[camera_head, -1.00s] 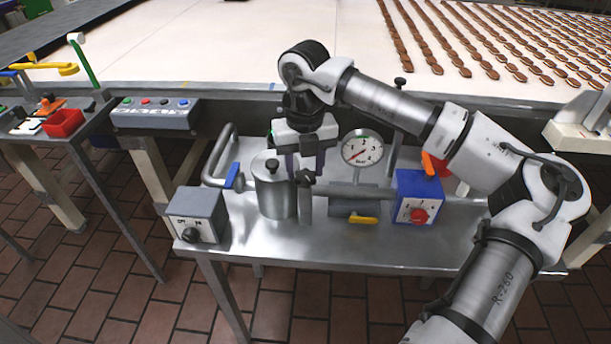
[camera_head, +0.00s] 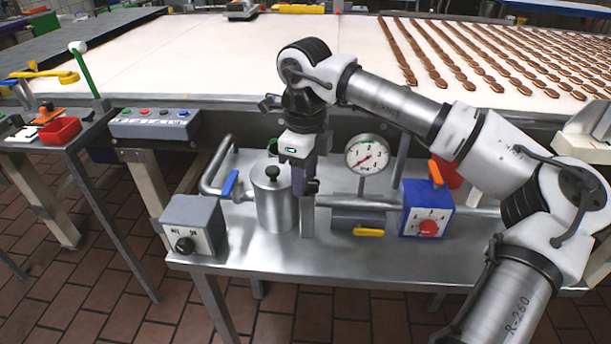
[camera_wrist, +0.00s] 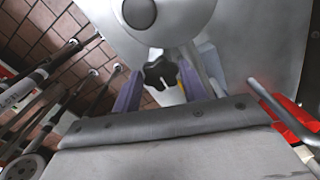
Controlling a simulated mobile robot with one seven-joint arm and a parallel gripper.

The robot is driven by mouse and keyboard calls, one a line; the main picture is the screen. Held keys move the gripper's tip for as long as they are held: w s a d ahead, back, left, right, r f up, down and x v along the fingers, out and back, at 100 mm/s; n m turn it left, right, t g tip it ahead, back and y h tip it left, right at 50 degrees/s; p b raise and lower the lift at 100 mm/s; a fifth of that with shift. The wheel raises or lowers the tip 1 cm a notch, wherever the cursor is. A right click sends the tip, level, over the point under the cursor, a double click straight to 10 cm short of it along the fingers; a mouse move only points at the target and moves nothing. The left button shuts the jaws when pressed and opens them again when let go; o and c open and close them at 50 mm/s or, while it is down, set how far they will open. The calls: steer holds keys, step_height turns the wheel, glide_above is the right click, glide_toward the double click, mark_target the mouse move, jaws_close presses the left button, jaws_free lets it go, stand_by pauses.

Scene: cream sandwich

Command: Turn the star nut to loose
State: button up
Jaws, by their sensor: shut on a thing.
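The black star nut (camera_wrist: 162,70) shows in the wrist view between the two purple fingers of my gripper (camera_wrist: 163,82). It has a small pale mark on its face. In the head view the star nut (camera_head: 312,187) is a small dark shape on top of a metal post, partly hidden by the fingers. My gripper (camera_head: 303,182) points straight down there, shut on the nut, with its fingers seen nearly edge-on.
A steel pot (camera_head: 273,207) with a black knob stands close left of my gripper. A pressure gauge (camera_head: 367,154) and a blue box with a red knob (camera_head: 427,208) stand to the right. A grey switch box (camera_head: 194,224) sits at the table's left front. The front strip of the table is clear.

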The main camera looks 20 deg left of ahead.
steer(key=n, duration=0.4)
steer(key=shift+s+n+b, duration=0.1)
steer(key=shift+n+b, duration=0.2)
steer(key=n, duration=0.3)
steer(key=shift+n, duration=0.3)
steer(key=n, duration=0.4)
steer(key=shift+s+d, duration=0.1)
steer(key=shift+n, duration=1.7)
steer(key=shift+d, duration=0.1)
steer(key=o, duration=1)
steer(key=shift+c, duration=0.2)
steer(key=shift+r, duration=0.15)
